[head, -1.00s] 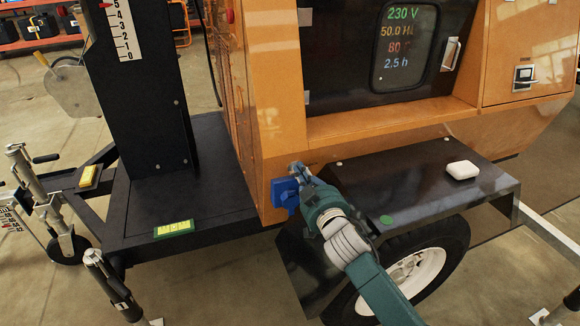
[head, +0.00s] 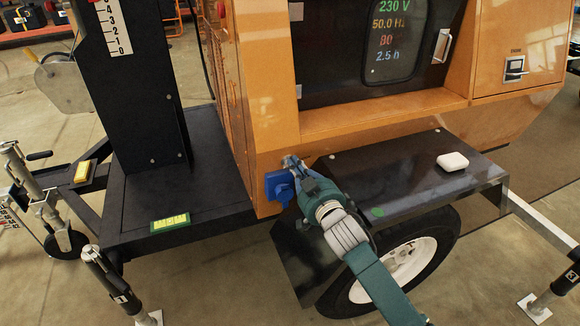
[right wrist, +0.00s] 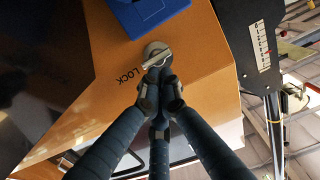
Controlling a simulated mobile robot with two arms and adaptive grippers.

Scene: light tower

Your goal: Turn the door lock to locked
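The door lock (right wrist: 155,51) is a round metal disc with a pale lever on the orange housing. The word LOCK is printed below and left of it in the right wrist view, and the lever lies aslant. My right gripper (right wrist: 160,74) has its dark fingers drawn together on the lever, partly covering it. In the head view my right gripper (head: 292,166) is at the lower corner of the orange body, beside a blue box (head: 279,187), and the lock is mostly hidden there. My left gripper is not in view.
A black fender (head: 400,178) with a white box (head: 452,161) on it lies right of my right arm, above a wheel (head: 405,262). A black mast (head: 132,80) stands to the left. The engine switch panel (head: 515,69) is at the upper right.

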